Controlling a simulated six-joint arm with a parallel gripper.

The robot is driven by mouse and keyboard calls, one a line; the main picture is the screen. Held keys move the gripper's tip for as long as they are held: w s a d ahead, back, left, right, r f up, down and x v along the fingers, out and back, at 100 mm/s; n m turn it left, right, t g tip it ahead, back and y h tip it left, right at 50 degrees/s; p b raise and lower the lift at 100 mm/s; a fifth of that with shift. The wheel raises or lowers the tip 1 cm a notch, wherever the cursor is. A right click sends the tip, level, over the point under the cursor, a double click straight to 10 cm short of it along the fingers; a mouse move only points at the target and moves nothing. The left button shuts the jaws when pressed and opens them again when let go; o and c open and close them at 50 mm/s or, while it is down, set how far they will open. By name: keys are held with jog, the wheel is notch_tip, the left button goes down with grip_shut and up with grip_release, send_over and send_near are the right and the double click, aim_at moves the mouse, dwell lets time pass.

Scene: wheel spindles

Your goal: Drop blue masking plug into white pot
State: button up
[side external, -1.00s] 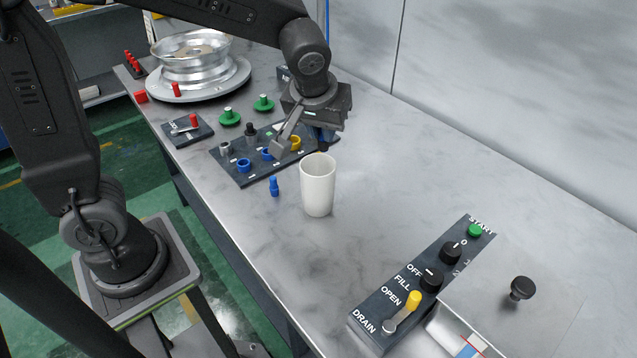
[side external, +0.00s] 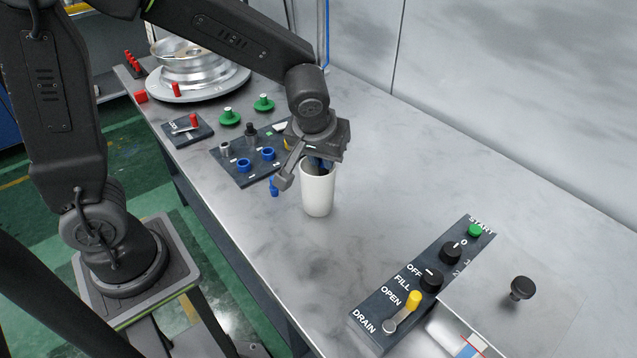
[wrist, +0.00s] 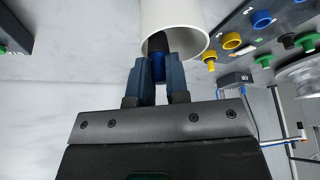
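The white pot (side external: 318,195) stands upright on the bench; its mouth also shows in the wrist view (wrist: 186,18). My gripper (wrist: 155,85) is at the pot's mouth, fingers pointing into it. A bright blue piece with a dark end, which looks like the blue masking plug (wrist: 158,68), sits between the fingers, its dark end inside the rim. In the side view, the fingers and this piece are mostly hidden by the wrist and pot. Another small blue plug-shaped piece (side external: 274,188) stands on the bench left of the pot, partly covered by my gripper's bracket.
A dark panel (side external: 232,175) with blue and yellow rings lies behind the pot. Green knobs (side external: 264,103), a lock plate (side external: 186,133) and a wheel (side external: 190,65) stand farther back. A control panel (side external: 400,310) lies front right. The bench right of the pot is clear.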

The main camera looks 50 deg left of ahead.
jog(key=o, duration=0.5)
jog(key=shift+o, duration=0.2)
jog(key=shift+r, duration=0.1)
jog(key=v, duration=1.4)
jog(key=s+a+f+m+t+h, duration=0.1)
jog(key=s+a+m, duration=0.2)
jog(key=s, duration=0.3)
jog(key=s+a+f+m+h, duration=0.1)
jog(key=s+a+m, duration=0.1)
jog(key=s, duration=0.4)
jog(key=shift+a+f+m+t, duration=0.35)
jog(key=shift+f+m+t, duration=0.05)
jog(key=shift+m, duration=0.1)
